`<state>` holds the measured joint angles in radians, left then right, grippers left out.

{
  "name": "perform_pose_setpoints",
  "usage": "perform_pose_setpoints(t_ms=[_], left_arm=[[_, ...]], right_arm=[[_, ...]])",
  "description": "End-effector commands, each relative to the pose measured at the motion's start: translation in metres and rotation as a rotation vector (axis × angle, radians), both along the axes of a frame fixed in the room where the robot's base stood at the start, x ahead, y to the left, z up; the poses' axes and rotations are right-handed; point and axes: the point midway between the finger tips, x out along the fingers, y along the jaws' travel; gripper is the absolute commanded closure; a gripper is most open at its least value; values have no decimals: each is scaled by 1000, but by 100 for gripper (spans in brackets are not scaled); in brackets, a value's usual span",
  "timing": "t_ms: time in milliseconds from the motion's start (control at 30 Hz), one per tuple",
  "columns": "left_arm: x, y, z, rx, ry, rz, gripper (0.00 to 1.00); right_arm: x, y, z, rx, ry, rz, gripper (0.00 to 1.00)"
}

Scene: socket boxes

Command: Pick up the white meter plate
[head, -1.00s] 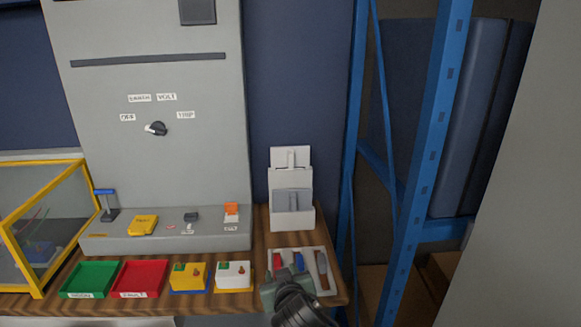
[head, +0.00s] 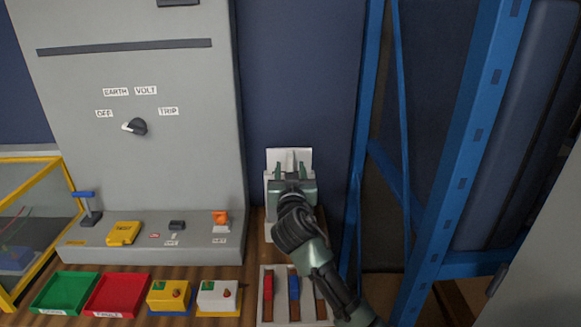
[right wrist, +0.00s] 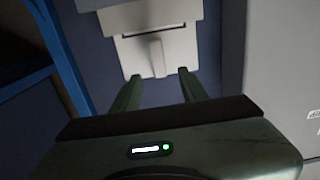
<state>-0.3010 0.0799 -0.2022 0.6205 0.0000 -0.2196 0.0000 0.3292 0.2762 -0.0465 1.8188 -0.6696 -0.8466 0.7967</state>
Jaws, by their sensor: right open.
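The white meter plate (head: 289,155) stands upright in the back slot of a pale holder (head: 268,205) against the blue wall, its upper part showing. In the right wrist view the plate (right wrist: 180,52) has a raised grip in its middle. My right gripper (head: 291,174) is open and empty in front of the holder. In the right wrist view its fingertips (right wrist: 159,76) are spread just short of the plate, one to either side of the grip; contact cannot be told. My arm hides most of the holder's front. My left gripper is not in view.
A grey control panel (head: 140,60) stands left of the holder. In front are a green tray (head: 62,293), a red tray (head: 118,295), a yellow box (head: 168,297), a white box (head: 217,297) and a tool tray (head: 262,310). A blue rack post (head: 470,150) rises on the right.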

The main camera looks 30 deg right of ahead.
Motion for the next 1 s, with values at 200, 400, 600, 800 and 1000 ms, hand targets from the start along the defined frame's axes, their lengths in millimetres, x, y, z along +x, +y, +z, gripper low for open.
perform_pose_setpoints(t_ms=[200, 400, 600, 800, 1000], left_arm=[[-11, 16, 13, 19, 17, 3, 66], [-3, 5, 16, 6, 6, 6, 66], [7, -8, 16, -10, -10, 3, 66], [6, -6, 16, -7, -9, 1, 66], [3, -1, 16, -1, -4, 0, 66]], right_arm=[[26, -16, 1, -4, 3, -2, 56], [42, -26, -2, -2, 3, -1, 56], [43, -26, -3, -1, 3, 0, 56], [43, -26, -3, -1, 3, 0, 98], [43, -26, -2, -1, 1, 0, 100]])
